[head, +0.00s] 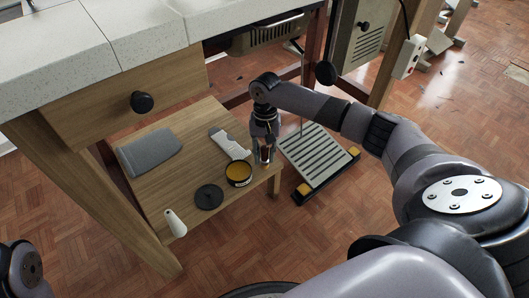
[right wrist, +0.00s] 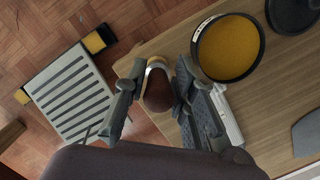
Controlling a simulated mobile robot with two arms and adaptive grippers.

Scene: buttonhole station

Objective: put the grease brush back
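My right gripper (head: 265,154) is over the right edge of the small wooden table (head: 190,130), pointing down. Its fingers (right wrist: 155,82) are closed around a brown, rounded object with a pale rim, which I take to be the grease brush (right wrist: 157,92). It shows small and reddish brown between the fingers in the head view (head: 265,155); its lower end is hidden. An open round tin of yellow grease (head: 238,174) stands just left of the gripper, also in the right wrist view (right wrist: 228,48). Its black lid (head: 209,197) lies beside it. My left gripper is not visible.
A grey folded cloth (head: 150,152), a pale flat object (head: 230,143) and a white-handled object (head: 175,223) are on the table. A ribbed pedal (head: 318,155) with yellow corners is on the floor to the right. A drawer front (head: 130,97) overhangs behind.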

